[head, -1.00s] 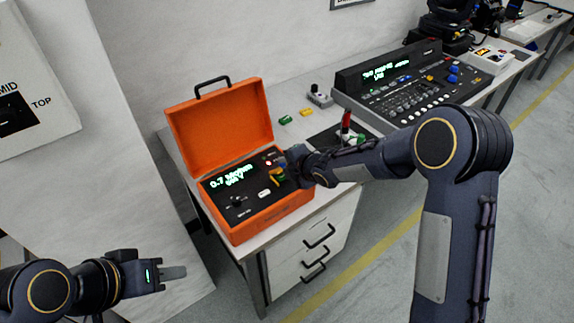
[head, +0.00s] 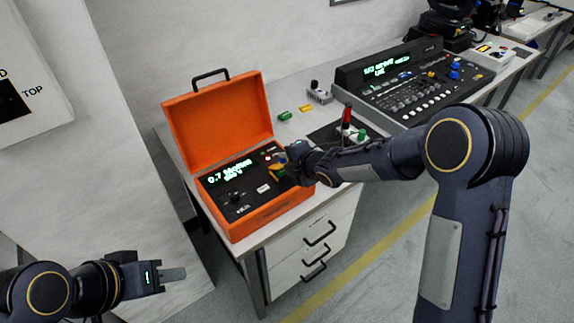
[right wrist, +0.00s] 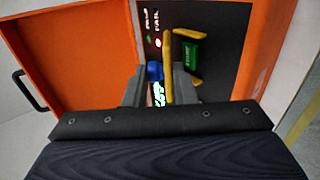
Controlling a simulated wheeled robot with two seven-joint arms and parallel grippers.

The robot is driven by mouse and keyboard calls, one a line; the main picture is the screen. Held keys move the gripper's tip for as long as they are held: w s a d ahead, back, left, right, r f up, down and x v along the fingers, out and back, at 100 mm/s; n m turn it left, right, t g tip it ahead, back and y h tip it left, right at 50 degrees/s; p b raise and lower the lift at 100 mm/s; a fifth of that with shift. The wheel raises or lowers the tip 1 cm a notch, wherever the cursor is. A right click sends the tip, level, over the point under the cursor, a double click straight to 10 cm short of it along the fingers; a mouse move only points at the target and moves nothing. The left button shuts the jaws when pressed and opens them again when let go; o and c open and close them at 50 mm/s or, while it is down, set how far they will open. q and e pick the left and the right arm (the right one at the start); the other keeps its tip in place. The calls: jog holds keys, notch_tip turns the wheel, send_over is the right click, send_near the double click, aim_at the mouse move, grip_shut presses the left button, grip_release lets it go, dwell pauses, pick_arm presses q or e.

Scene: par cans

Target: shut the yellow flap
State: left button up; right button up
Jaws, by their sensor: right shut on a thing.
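An orange case (head: 275,209) stands on a bench with its lid (head: 219,125) raised and its dark panel (head: 243,204) facing up. The yellow flap (right wrist: 168,55) stands up from the panel as a narrow bar in the right wrist view, beside a green block (right wrist: 190,55). In the head view the yellow flap (head: 275,170) is partly hidden by my right gripper (head: 283,166). In the right wrist view my right gripper (right wrist: 160,88) has its fingers around the flap, with a blue part (right wrist: 155,72) also between them. My left gripper (head: 172,274) hangs away from the case, seen side-on.
A mixing console (head: 415,85) stands behind on the bench. A green block (head: 284,116), a yellow block (head: 305,108) and a small grey box (head: 319,93) lie behind the case. A red-and-black upright part (head: 346,118) stands close to my right forearm.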

aim_at(292, 183)
jog(key=shift+s+d+f+t+y+b, duration=0.25)
jog(key=shift+f+t+y+b, duration=0.55)
jog(key=shift+b, duration=4.15)
jog(key=shift+s+d+f+t+y+b, duration=0.15)
jog(key=shift+s+f+t+y+b, duration=0.6)
jog(key=shift+b, duration=4.15)
jog(key=shift+w+d+f+t+y+b, duration=0.35)
jog(key=shift+t+b, duration=0.9)
jog(key=shift+b, duration=3.7)
jog(key=shift+s+a+r+y+b, duration=0.1)
jog(key=shift+s+y+b, duration=0.15)
jog(key=shift+b, duration=0.4)
